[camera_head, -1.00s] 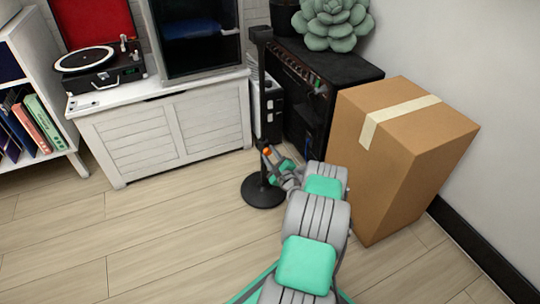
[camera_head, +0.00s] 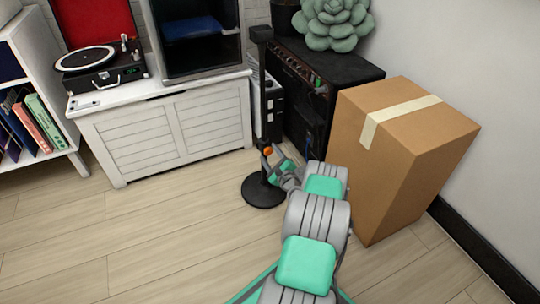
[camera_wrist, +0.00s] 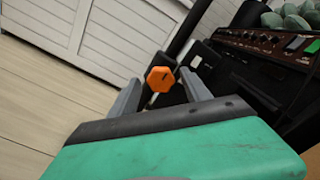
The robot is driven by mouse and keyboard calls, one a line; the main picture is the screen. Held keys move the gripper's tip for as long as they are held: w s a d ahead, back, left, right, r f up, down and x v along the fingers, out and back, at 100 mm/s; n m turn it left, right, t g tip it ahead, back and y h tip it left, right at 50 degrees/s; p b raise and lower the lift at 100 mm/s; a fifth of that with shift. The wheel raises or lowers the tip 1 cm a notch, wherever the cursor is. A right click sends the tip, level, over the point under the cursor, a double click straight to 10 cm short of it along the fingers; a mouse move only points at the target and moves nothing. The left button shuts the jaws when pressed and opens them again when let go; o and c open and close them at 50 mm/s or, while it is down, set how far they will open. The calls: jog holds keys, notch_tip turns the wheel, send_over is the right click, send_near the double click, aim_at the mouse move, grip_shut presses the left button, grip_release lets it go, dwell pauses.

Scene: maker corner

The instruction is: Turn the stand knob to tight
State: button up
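The stand (camera_head: 264,105) is a black upright pole on a round black base (camera_head: 262,193), in front of the white cabinet and the black amplifier. Its orange knob (camera_head: 267,151) sits low on the pole. In the wrist view the knob (camera_wrist: 160,79) is a faceted orange knob with a dark mark on its face. My gripper (camera_head: 271,154) is at the knob's height. In the wrist view its two grey fingers (camera_wrist: 160,92) stand apart, one on each side of the knob, with gaps visible. Whether either fingertip touches the knob is not clear.
A cardboard box (camera_head: 400,150) stands close to the right of my arm. The black amplifier (camera_head: 320,85) with a green plant (camera_head: 333,22) on top is behind. The white cabinet (camera_head: 165,130) with a turntable (camera_head: 95,62) is behind left. The floor at front left is clear.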

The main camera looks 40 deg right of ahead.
jog(key=p+v, duration=0.2)
jog(key=v, duration=0.6)
jog(key=shift+p, duration=0.4)
